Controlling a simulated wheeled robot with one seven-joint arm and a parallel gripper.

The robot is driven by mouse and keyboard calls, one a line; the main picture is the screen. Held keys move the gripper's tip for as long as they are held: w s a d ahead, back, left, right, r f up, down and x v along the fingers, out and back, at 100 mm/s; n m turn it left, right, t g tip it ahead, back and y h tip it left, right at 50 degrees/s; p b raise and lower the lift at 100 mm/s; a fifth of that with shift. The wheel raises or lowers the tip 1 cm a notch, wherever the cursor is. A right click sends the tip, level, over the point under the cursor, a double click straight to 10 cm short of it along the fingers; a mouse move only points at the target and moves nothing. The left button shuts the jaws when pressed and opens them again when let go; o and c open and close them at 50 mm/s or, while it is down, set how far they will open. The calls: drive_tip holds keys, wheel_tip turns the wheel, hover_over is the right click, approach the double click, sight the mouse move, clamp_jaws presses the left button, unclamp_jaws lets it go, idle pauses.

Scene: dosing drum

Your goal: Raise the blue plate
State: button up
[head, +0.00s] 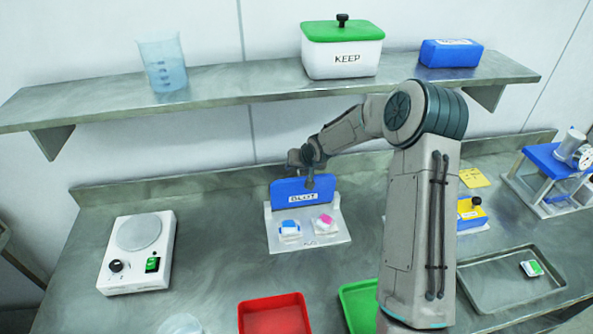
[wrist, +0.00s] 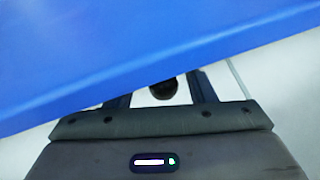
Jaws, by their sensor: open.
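The blue plate (head: 287,186) stands steeply tilted at the back of a pale base (head: 320,236), with a white label on its face. In the wrist view the blue plate (wrist: 130,50) fills the upper part of the picture and covers the fingertips. My gripper (head: 309,183) is at the plate's upper edge. In the wrist view my gripper (wrist: 165,92) is open, with a dark round knob (wrist: 164,86) between its fingers. I cannot tell whether the fingers touch the knob.
Two small packets, one blue (head: 289,228) and one pink (head: 324,223), lie on the base. A scale (head: 139,250) stands left; a red tray (head: 274,316) and green tray (head: 358,306) lie in front. A shelf (head: 235,90) runs above. Bare counter lies between scale and base.

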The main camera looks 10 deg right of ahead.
wheel_tip(320, 180, up, 9)
drive_tip(key=b, duration=0.1)
hover_over(300, 178)
drive_tip(key=w+d, duration=0.3)
drive_tip(key=d, duration=0.1)
drive_tip(key=shift+s+a+f, duration=0.2)
drive_tip(key=shift+s, duration=0.05)
